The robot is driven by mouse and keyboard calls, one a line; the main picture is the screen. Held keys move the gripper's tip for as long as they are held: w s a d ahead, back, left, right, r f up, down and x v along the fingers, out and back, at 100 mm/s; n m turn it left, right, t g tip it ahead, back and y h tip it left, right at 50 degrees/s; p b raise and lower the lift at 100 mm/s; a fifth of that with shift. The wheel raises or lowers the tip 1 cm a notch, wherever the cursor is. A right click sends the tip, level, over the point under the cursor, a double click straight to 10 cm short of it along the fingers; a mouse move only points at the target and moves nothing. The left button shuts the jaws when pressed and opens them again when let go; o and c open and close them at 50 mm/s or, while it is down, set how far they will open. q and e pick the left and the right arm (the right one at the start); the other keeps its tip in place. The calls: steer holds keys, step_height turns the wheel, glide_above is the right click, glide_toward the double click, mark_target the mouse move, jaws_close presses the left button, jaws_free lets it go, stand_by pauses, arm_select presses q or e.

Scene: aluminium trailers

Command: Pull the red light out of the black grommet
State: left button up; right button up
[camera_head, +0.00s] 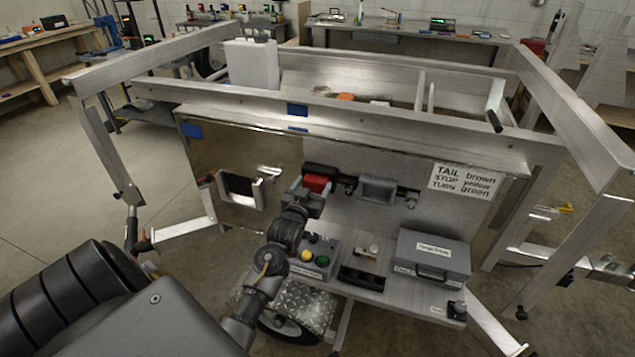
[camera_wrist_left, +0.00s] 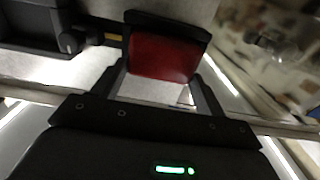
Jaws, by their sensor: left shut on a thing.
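The red light (camera_head: 317,183) is at the left part of the upright panel, low under the trailer's cross beam. It also shows in the left wrist view as a red block (camera_wrist_left: 163,56) with a black surround (camera_wrist_left: 168,18) along its far edge, which looks like the grommet. My left gripper (camera_head: 308,198) is shut on the red light, one finger at each side of it. Whether the light still sits in the black surround or stands off the panel is hard to tell. My right gripper is not in view.
Below is a shelf with a button box (camera_head: 315,256) and a grey case (camera_head: 432,258). Aluminium beams (camera_head: 340,118) frame the area above.

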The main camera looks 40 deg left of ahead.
arm_select(q)
steer(key=shift+p+v, duration=1.15)
steer(key=shift+v, duration=0.9)
steer(key=shift+s, duration=0.15)
steer(key=shift+p+v, duration=1.55)
steer(key=shift+v, duration=1.4)
steer(key=shift+d, duration=0.1)
